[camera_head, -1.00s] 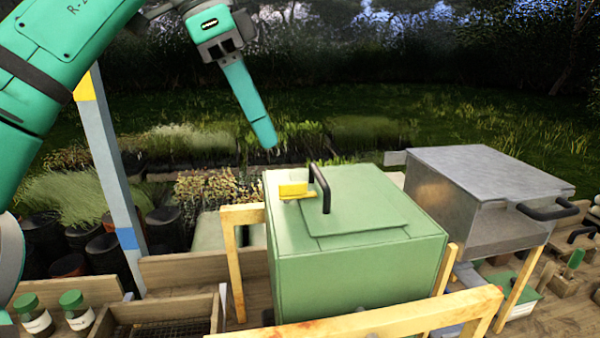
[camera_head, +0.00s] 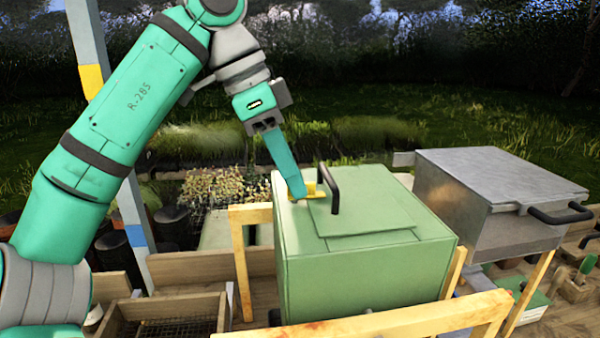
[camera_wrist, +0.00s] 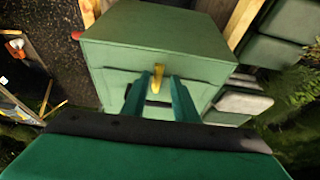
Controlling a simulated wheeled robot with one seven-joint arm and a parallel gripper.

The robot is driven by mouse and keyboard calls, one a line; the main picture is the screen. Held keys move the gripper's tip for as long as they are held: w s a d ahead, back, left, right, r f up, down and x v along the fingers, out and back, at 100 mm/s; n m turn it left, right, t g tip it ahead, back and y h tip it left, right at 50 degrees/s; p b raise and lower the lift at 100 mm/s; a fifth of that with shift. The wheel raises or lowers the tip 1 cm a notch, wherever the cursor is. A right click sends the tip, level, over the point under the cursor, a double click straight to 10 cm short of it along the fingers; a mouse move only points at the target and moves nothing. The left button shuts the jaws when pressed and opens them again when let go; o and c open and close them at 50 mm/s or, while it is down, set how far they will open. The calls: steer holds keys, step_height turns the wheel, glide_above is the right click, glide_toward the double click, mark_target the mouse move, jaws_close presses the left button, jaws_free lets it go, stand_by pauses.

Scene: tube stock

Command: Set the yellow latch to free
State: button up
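The yellow latch (camera_head: 319,192) sits on the top of the green box (camera_head: 350,265), beside a black bar handle (camera_head: 331,190). My gripper (camera_head: 299,195) points down at the latch, and its finger hides part of it in the head view. In the wrist view the two green fingers of my gripper (camera_wrist: 156,82) are apart. The latch (camera_wrist: 158,76) shows between the fingertips, with no clear contact on either side. I cannot tell how far the fingertips are above the lid.
A grey metal box (camera_head: 490,200) with a black handle stands to the right. Wooden rails (camera_head: 400,318) frame the green box. A wooden tray with mesh (camera_head: 170,318) lies at the front left. A grey post (camera_head: 125,185) rises behind my arm.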

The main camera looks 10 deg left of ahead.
steer(key=shift+d, duration=0.3)
jaws_close()
steer(key=shift+w+d, duration=0.1)
steer(key=shift+d, duration=0.1)
steer(key=shift+a, duration=0.1)
steer(key=n+t, duration=0.1)
steer(key=n, duration=0.3)
steer(key=shift+a+y, duration=0.15)
steer(key=shift+y, duration=0.15)
steer(key=n, duration=0.2)
steer(key=n+t+y, duration=0.1)
steer(key=n, duration=0.1)
steer(key=shift+n+y, duration=0.3)
steer(key=n+y, duration=0.1)
steer(key=n, duration=0.3)
steer(key=shift+r+t+y, duration=0.1)
steer(key=shift+t+y, duration=0.3)
steer(key=n+y, duration=0.1)
steer(key=n, duration=0.4)
steer(key=shift+y, duration=0.4)
steer(key=shift+n, duration=0.3)
